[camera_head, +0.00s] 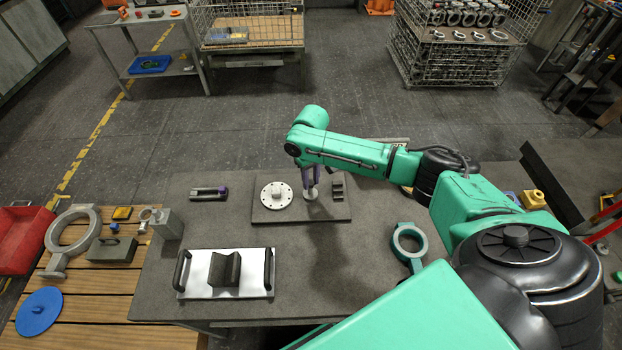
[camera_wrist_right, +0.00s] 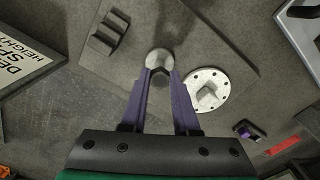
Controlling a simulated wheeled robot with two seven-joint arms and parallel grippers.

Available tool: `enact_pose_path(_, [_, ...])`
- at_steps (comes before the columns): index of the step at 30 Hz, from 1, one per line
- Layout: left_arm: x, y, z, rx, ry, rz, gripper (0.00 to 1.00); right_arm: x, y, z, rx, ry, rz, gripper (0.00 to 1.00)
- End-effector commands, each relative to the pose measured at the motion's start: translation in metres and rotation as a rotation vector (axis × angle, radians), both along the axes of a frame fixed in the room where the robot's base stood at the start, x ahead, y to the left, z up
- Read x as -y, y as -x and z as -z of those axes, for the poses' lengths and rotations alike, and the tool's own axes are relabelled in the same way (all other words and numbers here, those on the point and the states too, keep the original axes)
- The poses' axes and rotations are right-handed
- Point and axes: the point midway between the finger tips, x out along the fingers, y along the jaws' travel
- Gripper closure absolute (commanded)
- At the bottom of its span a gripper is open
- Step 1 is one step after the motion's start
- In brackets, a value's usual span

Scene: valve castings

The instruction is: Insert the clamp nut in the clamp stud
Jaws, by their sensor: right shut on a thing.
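My right gripper (camera_head: 311,188) points down over the dark base plate (camera_head: 275,215), its purple fingers shut on a pale grey rounded part, which I take to be the clamp nut (camera_head: 311,195). In the right wrist view the clamp nut (camera_wrist_right: 158,59) shows at the fingertips (camera_wrist_right: 159,72). I cannot make out the clamp stud apart from it, nor whether the nut touches anything below. A pale round flange (camera_head: 270,203) with bolt holes and a raised centre lies on the plate to the left; it also shows in the wrist view (camera_wrist_right: 222,91). My left gripper is not in view.
A dark stepped block (camera_head: 338,187) stands close right of the gripper on the plate. A white tray (camera_head: 198,285) with black handles holds a V-shaped block. A teal ring (camera_head: 396,243) lies to the right. The table (camera_head: 310,285) is bare in front of the plate.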

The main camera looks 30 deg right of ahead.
Motion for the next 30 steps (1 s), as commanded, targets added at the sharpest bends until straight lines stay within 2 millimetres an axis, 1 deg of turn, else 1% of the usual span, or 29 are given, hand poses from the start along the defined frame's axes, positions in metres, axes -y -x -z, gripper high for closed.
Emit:
enact_pose_path(23, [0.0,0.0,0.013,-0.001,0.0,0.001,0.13,0.0,0.0,0.029,0.0,0.0,0.001,1.0])
enact_pose_path(24, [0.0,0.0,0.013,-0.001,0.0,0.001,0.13,0.0,0.0,0.029,0.0,0.0,0.001,0.67])
enact_pose_path(26, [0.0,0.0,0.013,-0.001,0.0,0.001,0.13,0.0,0.0,0.028,0.0,0.0,0.001,0.44])
enact_pose_path(27, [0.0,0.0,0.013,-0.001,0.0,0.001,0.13,0.0,0.0,0.028,0.0,0.0,0.001,0.36])
enact_pose_path(30, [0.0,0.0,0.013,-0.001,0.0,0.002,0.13,0.0,0.0,0.028,0.0,0.0,0.0,0.36])
